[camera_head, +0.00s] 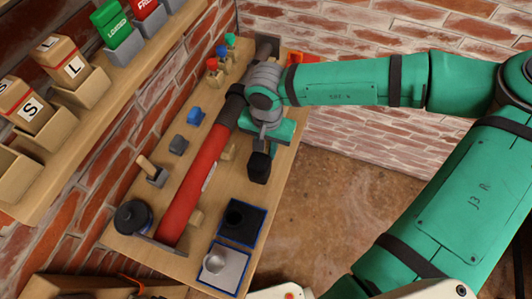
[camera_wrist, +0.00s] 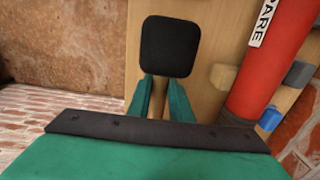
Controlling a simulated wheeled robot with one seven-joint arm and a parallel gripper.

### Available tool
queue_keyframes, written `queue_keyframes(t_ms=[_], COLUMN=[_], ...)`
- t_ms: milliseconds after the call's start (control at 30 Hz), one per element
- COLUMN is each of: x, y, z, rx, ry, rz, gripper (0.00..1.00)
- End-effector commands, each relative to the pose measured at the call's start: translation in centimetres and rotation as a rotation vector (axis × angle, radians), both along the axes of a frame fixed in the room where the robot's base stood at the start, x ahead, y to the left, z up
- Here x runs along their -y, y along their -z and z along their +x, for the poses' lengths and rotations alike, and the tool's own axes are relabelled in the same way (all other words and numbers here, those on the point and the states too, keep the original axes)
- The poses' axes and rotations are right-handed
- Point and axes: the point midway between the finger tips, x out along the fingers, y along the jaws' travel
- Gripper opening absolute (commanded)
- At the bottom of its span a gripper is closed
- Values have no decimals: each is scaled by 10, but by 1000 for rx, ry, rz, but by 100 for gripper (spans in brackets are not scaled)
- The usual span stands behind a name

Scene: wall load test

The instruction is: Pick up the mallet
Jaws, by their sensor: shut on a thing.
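The mallet has a black block head (camera_head: 259,168), which also shows in the wrist view (camera_wrist: 168,47), and a pale wooden handle (camera_wrist: 160,109). My gripper (camera_head: 264,146) is over the right part of the wooden bench (camera_head: 225,173). In the wrist view, the green fingers of my gripper (camera_wrist: 164,98) are shut on the handle, one on each side, just below the head. The rest of the handle is hidden by my gripper. I cannot tell whether the mallet touches the bench.
A long red cylinder (camera_head: 199,170) lies along the bench, left of my gripper. A black square pad (camera_head: 241,221) and a grey square pad (camera_head: 223,266) are at the near right. A shelf with boxes (camera_head: 62,58) runs along the brick wall. Open floor (camera_head: 340,200) lies right of the bench.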

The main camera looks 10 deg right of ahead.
Motion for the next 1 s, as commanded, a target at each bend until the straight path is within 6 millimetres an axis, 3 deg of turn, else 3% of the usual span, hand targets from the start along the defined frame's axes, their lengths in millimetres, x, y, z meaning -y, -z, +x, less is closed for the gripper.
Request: queue_keyframes(t_ms=[233,533,700,1000], x=[11,21,24,25], y=[-53,-79,-87,-91], z=[-46,-106,-124,-133], rx=[0,-2,-2,-3], ry=[3,4,2,1], rz=[-4,-1,-1,-1], gripper=[0,0,0,0])
